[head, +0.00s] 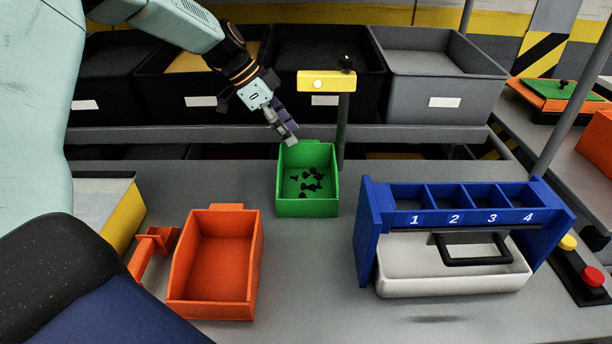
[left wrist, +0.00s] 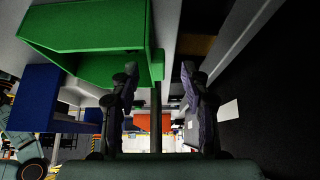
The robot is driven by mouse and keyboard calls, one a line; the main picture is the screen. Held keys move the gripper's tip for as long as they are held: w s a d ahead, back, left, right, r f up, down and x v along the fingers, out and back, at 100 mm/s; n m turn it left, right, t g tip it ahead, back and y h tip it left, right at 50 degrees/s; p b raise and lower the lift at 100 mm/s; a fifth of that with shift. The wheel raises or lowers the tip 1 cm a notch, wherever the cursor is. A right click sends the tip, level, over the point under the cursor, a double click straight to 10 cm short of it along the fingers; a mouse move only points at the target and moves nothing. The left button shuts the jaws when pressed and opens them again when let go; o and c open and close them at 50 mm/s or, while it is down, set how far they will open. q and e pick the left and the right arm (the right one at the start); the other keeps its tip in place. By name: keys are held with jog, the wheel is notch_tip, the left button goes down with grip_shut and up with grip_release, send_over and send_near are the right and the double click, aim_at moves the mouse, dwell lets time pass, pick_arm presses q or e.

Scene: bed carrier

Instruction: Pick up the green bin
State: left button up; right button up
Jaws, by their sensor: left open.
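The green bin (head: 306,208) stands on the grey table near its back edge and holds several small black parts. My left gripper (head: 288,136) is at the bin's back rim, near its upper left corner in the head view. In the left wrist view the green bin (left wrist: 100,28) fills the upper left. The two fingers of my left gripper (left wrist: 160,95) are apart there, with the bin's edge close above the left finger. Whether a finger touches the rim I cannot tell. My right gripper is not in view.
An orange bin (head: 212,293) stands at the front left. A blue rack (head: 367,225) with numbered slots and a white case (head: 450,287) are on the right. A post with a yellow box (head: 326,81) rises behind the green bin. Dark and grey bins (head: 440,62) line the back shelf.

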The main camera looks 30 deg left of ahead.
aim_at(304, 150)
pick_arm(q)
jog(key=x, duration=0.2)
jog(key=b+x, duration=0.1)
jog(key=x, duration=0.2)
jog(key=shift+s+d, duration=0.15)
jog(key=shift+d, duration=0.2)
jog(key=shift+d+f+b, duration=0.1)
jog(key=shift+f+b, duration=0.2)
jog(key=shift+f, duration=0.1)
jog(key=shift+c, duration=0.3)
jog(key=c, duration=0.8)
grip_shut()
